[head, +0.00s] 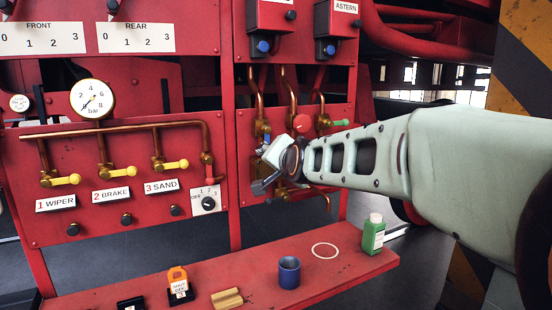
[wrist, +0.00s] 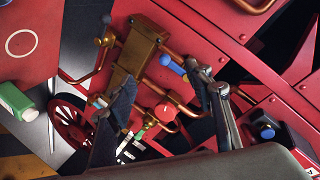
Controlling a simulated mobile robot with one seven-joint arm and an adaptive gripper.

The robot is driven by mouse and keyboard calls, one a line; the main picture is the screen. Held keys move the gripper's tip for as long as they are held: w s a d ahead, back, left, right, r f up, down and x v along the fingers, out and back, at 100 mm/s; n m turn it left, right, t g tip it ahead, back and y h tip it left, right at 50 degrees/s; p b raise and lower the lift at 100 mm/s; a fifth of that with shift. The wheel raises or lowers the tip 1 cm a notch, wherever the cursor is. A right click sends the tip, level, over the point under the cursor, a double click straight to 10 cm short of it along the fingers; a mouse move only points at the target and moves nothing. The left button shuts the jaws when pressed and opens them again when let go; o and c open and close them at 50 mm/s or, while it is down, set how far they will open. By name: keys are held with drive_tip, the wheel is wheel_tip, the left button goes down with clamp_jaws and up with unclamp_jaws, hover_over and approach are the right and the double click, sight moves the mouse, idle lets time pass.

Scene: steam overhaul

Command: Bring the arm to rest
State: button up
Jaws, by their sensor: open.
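My arm reaches in from the right in the head view, and my gripper (head: 268,170) is in front of the right red panel (head: 246,200), beside the copper pipes. In the wrist view my gripper (wrist: 162,80) has its two fingers spread wide apart, with nothing held between them. Beyond the fingers are a brass block (wrist: 142,46), a blue handle (wrist: 172,63) and a red round knob (wrist: 165,112). In the head view the red knob (head: 302,123) and a green handle (head: 341,123) show just above my wrist. My arm hides part of that panel.
A red shelf (head: 340,268) below bears a green bottle (head: 373,236), a blue cup (head: 289,272), a brass-coloured block (head: 227,299) and an orange tagged lock (head: 178,280). A white ring marks a bare spot. A gauge (head: 92,98) and yellow-handled valves are on the left panel.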

drive_tip(key=s+d+f+n+g+h, duration=0.1)
drive_tip(key=s+d+f+n+g, duration=0.15)
drive_tip(key=s+d+f, duration=0.65)
drive_tip(key=s+d+f+n+g+h, duration=0.1)
drive_tip(key=s+f+g, duration=0.25)
drive_tip(key=s, duration=1.15)
drive_tip(key=s+d+f+n+g+h, duration=0.15)
drive_tip(key=s+d+f+g, duration=0.35)
drive_tip(key=s, duration=0.7)
wheel_tip(320, 180, up, 12)
drive_tip(key=a+t+p, duration=0.1)
drive_tip(key=t+p, duration=0.1)
drive_tip(key=p, duration=1)
drive_tip(key=shift+w+f+n+p, duration=0.2)
drive_tip(key=shift+n+p, duration=0.2)
